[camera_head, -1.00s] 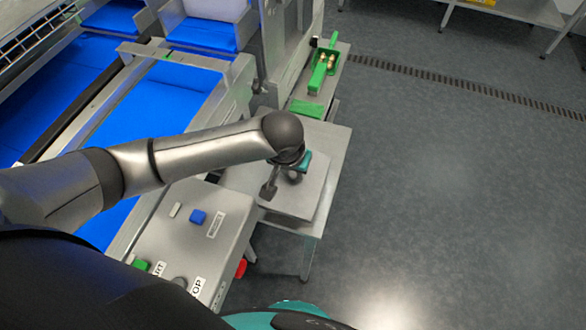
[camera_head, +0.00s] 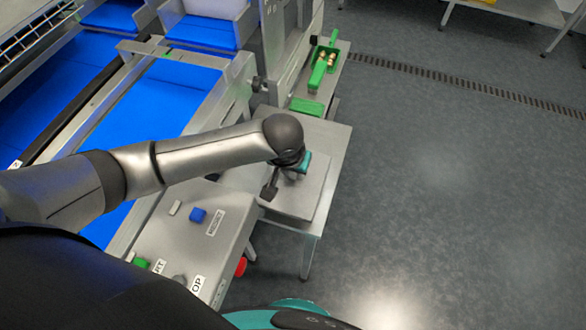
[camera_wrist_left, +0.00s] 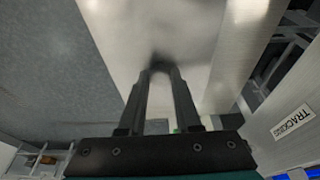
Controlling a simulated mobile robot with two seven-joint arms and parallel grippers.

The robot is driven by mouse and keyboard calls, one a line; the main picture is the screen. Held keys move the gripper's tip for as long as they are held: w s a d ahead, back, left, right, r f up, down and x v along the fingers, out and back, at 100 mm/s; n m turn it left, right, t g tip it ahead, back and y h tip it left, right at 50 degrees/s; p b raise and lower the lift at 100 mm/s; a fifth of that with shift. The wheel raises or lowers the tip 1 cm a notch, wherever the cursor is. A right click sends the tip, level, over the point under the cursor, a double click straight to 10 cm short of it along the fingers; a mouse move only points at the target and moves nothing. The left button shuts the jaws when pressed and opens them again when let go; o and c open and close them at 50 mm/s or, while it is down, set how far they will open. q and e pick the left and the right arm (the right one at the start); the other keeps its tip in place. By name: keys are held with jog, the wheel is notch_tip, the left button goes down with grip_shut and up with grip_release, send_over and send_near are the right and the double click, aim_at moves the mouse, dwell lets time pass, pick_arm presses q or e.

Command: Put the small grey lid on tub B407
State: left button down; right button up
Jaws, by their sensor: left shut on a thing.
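My left gripper (camera_head: 269,191) points down over a square steel plate (camera_head: 314,196) on a small steel table (camera_head: 338,160). In the left wrist view the two dark fingers (camera_wrist_left: 160,70) are close together, with their tips at a pale metal surface (camera_wrist_left: 190,35). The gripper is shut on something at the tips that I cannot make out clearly. I cannot pick out the small grey lid or tub B407 in either view. My right gripper is not in view.
A control panel (camera_head: 180,235) with coloured buttons stands in front left. Blue belts (camera_head: 160,105) lie left. The floor (camera_head: 450,200) at right is clear.

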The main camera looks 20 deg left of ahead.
pick_arm(q)
jog(key=shift+c, duration=0.6)
grip_release()
jog(key=shift+f, duration=0.1)
notch_tip(320, 180, up, 7)
jog(key=p, duration=0.9)
dwell(0.3)
dwell(0.5)
